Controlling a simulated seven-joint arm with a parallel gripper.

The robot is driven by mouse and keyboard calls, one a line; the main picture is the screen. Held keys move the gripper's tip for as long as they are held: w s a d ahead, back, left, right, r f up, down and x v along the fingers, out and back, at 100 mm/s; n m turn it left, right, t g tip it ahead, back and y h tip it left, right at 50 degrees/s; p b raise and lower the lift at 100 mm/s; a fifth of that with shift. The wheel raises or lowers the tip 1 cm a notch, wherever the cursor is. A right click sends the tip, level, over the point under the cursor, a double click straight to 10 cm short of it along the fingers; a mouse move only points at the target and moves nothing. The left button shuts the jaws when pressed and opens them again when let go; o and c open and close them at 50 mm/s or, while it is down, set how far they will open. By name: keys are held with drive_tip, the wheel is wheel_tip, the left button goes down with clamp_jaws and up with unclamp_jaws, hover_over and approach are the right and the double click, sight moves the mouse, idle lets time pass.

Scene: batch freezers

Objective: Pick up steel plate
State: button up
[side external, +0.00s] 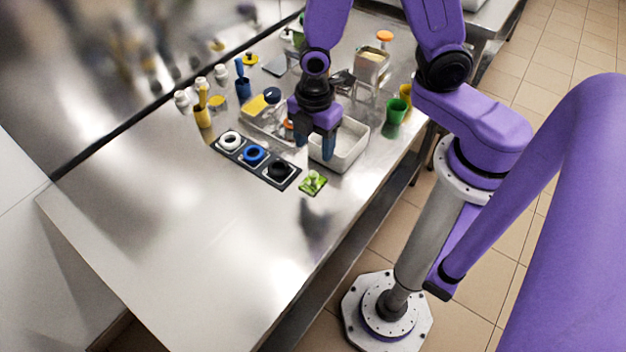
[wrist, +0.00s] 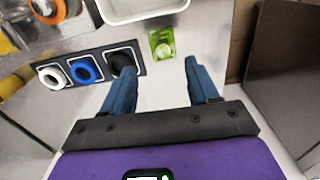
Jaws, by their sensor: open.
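My gripper (side external: 315,143) points down over the steel table, beside the white tray. Its two blue fingers stand apart with nothing between them; they also show in the wrist view (wrist: 158,72). I cannot tell for certain which thing is the steel plate. A small green square item (side external: 312,183) lies flat on the table just in front of the gripper. In the wrist view, this green item (wrist: 162,44) lies beyond the gap between the fingertips, with a paler round shape on it. A dark holder (side external: 227,151) with white, blue and black rings lies to the left of the gripper.
The white tray (side external: 352,155) stands right beside the gripper. A green cup (side external: 394,112) stands near the table's right edge. Yellow and blue cups and white-capped bottles (side external: 182,102) stand at the back left. The front of the table (side external: 180,230) is bare.

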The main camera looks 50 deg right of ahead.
sight(315, 172)
wheel_tip(315, 172, down, 4)
drive_tip(key=shift+r, duration=0.2)
drive_tip(key=shift+s+a+f, duration=0.1)
drive_tip(key=shift+s+f, duration=0.05)
drive_tip(key=shift+f, duration=2.85)
drive_tip(key=c, duration=0.9)
